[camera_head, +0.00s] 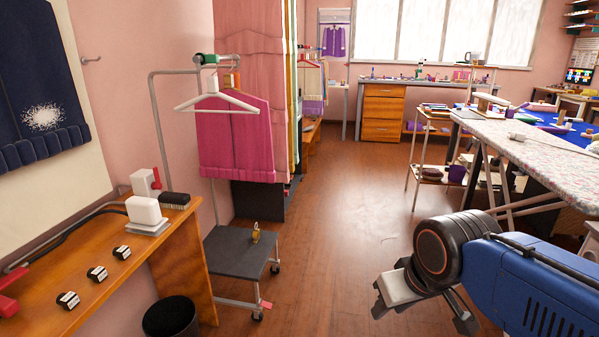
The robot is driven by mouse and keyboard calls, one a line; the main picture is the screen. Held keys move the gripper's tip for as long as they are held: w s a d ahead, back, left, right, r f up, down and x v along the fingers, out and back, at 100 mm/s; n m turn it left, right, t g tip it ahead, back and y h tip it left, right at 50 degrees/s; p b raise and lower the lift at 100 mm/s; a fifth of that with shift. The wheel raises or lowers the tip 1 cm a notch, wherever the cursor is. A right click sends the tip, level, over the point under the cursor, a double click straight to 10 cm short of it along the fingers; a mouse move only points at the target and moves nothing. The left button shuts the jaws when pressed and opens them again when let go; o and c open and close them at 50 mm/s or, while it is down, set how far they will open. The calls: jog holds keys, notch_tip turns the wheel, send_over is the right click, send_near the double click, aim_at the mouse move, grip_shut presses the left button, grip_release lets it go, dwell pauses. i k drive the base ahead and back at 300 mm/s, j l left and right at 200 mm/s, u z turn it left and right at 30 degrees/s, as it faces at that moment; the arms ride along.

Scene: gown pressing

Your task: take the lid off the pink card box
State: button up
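I cannot make out a pink card box or its lid for certain. A small pink item (462,74) stands on the far desk, too small to tell what it is. My gripper (428,304) is at the lower right, pointing down over the wooden floor. Its two fingers are apart, and I see nothing held between them. It is far from the desk.
An ironing board (560,150) stands at the right, beside a cluttered shelf trolley (432,177). A wheeled garment rack (240,245) with a pink garment (235,140) stands left of centre. A wooden bench (120,265) runs along the left wall. The middle floor is clear.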

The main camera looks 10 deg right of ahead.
aim_at(533, 107)
jog(key=i+z, duration=0.35)
jog(key=i, duration=0.55)
jog(key=i+j+z, duration=0.1)
jog(key=i+z, duration=0.2)
jog(key=i, duration=0.55)
jog(key=i+z, duration=0.15)
jog(key=i, duration=1.6)
jog(key=i+j+z, duration=0.1)
jog(key=i, duration=3.3)
jog(key=i+l, duration=0.1)
jog(key=i, duration=1.65)
jog(key=i+z, duration=0.25)
jog(key=i, duration=0.25)
jog(key=i+j+z, duration=0.25)
jog(key=i, duration=0.25)
jog(key=i+j+z, duration=0.2)
jog(key=i, duration=0.25)
jog(key=i+z, duration=0.25)
jog(key=z, duration=0.25)
jog(key=i+z, duration=0.25)
jog(key=z, duration=0.2)
jog(key=i+j+z, duration=0.2)
jog(key=z, duration=0.3)
jog(key=i+j+z, duration=0.2)
jog(key=z, duration=0.25)
jog(key=i+j+z, duration=0.5)
jog(key=j+z, duration=0.15)
jog(key=i+j+z, duration=0.3)
jog(key=j+z, duration=0.35)
jog(key=j, duration=0.15)
